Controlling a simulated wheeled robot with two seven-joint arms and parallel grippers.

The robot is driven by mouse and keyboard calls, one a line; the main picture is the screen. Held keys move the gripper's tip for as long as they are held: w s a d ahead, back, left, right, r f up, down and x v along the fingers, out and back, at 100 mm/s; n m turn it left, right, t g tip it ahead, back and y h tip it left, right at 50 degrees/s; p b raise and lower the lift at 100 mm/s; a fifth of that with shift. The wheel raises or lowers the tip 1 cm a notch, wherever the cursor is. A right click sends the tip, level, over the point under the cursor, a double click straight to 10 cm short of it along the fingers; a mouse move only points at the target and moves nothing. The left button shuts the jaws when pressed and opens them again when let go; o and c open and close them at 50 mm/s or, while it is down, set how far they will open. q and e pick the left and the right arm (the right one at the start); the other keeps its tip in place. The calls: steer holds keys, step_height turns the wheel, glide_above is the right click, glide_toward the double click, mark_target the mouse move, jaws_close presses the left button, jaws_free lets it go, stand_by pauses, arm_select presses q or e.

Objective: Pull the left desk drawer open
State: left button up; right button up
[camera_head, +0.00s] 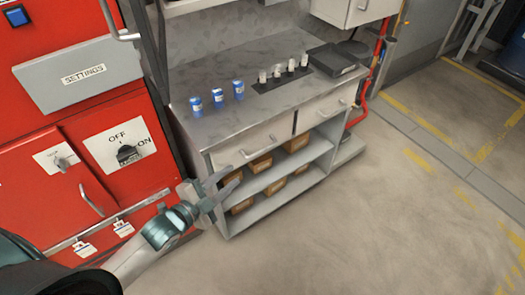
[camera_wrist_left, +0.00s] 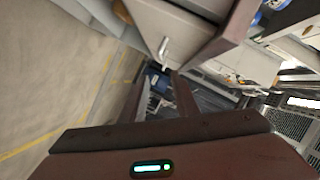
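The left desk drawer (camera_head: 250,141) is a light grey front under the left half of the metal desk top. It looks shut, and its bar handle (camera_head: 259,151) runs along the front. My left gripper (camera_head: 231,181) is in front of the desk's left side, below and left of that handle. Its two fingers are spread, with nothing between them. In the left wrist view, the left gripper (camera_wrist_left: 160,95) shows its two dark fingers apart. A pale drawer-like front with a small handle (camera_wrist_left: 164,47) lies beyond the fingertips, not touching them. My right gripper is out of view.
The right drawer (camera_head: 318,108) looks shut. Cardboard boxes (camera_head: 262,163) fill the shelves below. Several blue cans (camera_head: 218,97) stand on the desk top. A red control cabinet (camera_head: 60,160) stands close on the left. The floor (camera_head: 370,220) to the right is clear.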

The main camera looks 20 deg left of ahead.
mark_target(260, 153)
arm_select(q)
steer(key=p+x, duration=0.1)
steer(key=x, duration=1.6)
steer(key=shift+w+d+f, duration=0.1)
steer(key=shift+d, duration=0.05)
jaws_close()
